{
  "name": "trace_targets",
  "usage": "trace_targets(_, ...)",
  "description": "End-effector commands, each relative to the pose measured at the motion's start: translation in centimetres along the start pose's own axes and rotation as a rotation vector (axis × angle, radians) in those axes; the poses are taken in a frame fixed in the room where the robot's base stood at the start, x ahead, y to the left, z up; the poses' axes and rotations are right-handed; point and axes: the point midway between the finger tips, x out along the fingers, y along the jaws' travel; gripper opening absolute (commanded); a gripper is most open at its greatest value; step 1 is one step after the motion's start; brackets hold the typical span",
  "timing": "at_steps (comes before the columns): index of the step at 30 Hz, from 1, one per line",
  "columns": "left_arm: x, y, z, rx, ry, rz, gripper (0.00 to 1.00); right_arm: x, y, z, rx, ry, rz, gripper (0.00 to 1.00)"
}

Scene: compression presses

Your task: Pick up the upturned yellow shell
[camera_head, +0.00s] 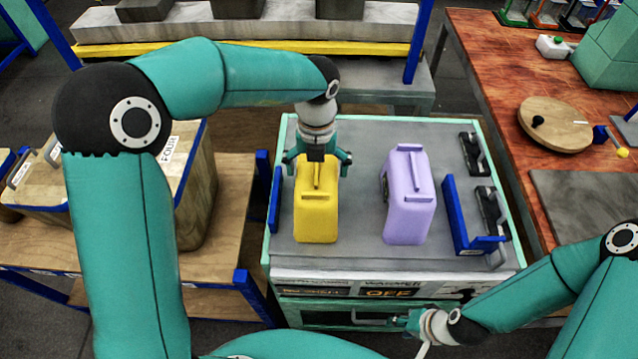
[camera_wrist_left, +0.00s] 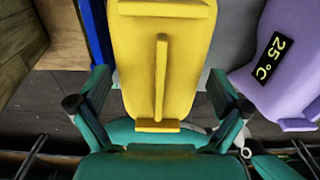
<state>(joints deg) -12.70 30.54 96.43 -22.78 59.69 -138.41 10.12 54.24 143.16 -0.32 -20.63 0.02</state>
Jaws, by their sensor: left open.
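The yellow shell (camera_head: 316,215), a block with a raised ridge on top, stands on the grey top of the warmer (camera_head: 355,245), left of the purple shell (camera_head: 406,200). My left gripper (camera_head: 318,165) is above the far end of the yellow shell and hides part of it. In the left wrist view, the open fingers (camera_wrist_left: 158,108) are on either side of the near end of the yellow shell (camera_wrist_left: 162,60), with gaps visible. My right gripper (camera_head: 398,320) is by the handle at the warmer's front; its jaws are too small to read.
The purple shell shows a "25 °C" label in the wrist view (camera_wrist_left: 272,60). Blue brackets (camera_head: 462,222) and black clamps (camera_head: 488,210) line the warmer's right side. The warmer's display (camera_head: 388,293) reads OFF. A wooden table (camera_head: 490,60) stands at right.

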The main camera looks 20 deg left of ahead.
Motion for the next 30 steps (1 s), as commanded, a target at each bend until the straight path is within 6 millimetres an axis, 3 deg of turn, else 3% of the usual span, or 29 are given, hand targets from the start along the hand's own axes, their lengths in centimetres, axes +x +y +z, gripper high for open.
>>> trace_targets(4, 0.0, 0.0, 0.0, 0.0, 0.0, 0.0, 0.98, 0.0, 0.0, 0.0, 0.0, 0.0, 0.0, 0.4)
trace_targets(16, -0.1, 0.0, 0.0, 0.0, 0.0, 0.0, 0.32, 0.0, 0.0, 0.0, 0.0, 0.0, 0.0, 0.4)
trace_targets(30, -1.1, -0.1, 0.1, 0.0, -0.003, -0.002, 0.32, 0.0, 0.0, 0.0, 0.0, 0.0, 0.0, 0.4)
